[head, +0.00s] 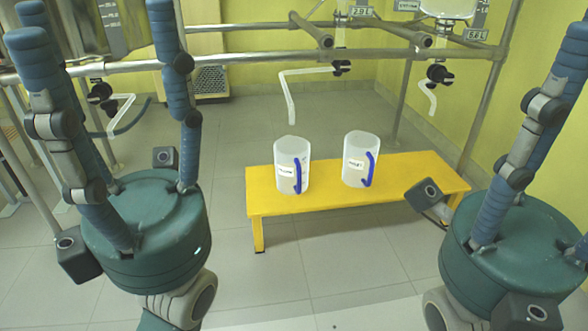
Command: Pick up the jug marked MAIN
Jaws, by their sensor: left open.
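Two translucent white jugs with blue handles stand upright on a yellow bench (330,199). The left jug (291,150) and the right jug (358,145) each carry a small white label. The lettering is too small for me to tell which is marked MAIN. My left gripper (95,40) is large in the left foreground, its blue fingers spread apart and empty, well to the left of the jugs. My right gripper (560,85) is at the right edge, partly cut off, to the right of the bench. Neither gripper touches a jug.
A metal pipe frame (250,58) with black valves (439,74) and white outlet tubes (288,97) stands behind the bench. Volume signs hang at the top right. The tiled floor (310,270) in front of the bench is clear.

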